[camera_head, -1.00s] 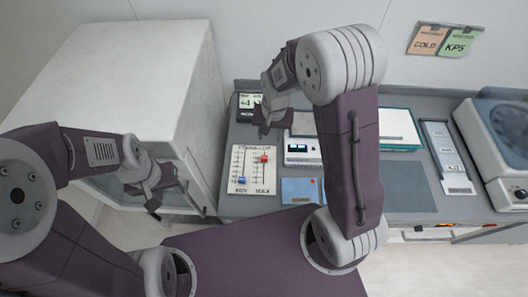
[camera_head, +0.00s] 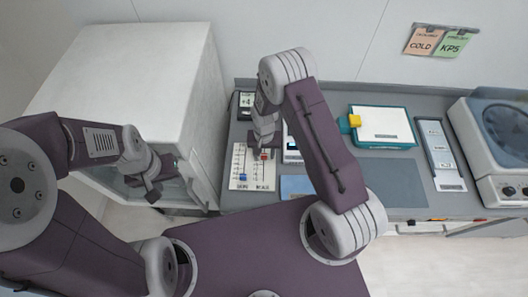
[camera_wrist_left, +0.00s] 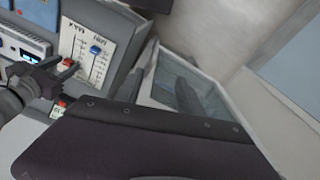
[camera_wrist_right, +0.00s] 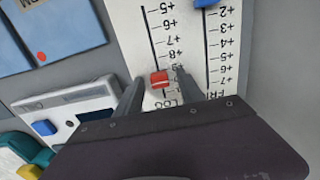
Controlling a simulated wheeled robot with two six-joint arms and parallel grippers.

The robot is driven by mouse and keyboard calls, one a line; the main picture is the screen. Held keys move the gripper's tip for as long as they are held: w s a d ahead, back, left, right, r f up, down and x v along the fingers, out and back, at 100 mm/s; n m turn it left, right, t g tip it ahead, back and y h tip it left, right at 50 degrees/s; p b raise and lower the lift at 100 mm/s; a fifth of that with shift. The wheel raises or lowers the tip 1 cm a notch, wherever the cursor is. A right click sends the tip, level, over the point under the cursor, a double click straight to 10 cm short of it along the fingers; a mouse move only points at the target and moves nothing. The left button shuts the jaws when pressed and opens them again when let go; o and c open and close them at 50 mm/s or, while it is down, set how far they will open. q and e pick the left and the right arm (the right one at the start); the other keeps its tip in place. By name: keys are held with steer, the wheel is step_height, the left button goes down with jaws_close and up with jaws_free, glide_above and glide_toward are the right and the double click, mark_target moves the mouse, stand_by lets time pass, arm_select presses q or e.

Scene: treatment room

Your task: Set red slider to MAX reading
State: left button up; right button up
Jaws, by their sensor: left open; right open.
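The white slider panel (camera_head: 240,183) lies on the grey counter, with two vertical tracks, printed scales and a label at each end. The red slider (camera_head: 264,154) is on the right track, in its upper part; the blue slider (camera_head: 243,177) is low on the left track. My right gripper (camera_head: 264,145) is open over the red slider. In the right wrist view the red slider (camera_wrist_right: 160,78) shows between its fingers, near the high plus numbers; contact cannot be told. My left gripper (camera_head: 150,185) is open and empty by the cabinet, away from the panel.
A teal-edged white device with a yellow part (camera_head: 354,121) and a blue pad (camera_head: 298,185) are to the right. The white cabinet (camera_head: 150,75) borders the counter on the left.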

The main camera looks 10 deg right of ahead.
jaws_close()
stand_by(1.4)
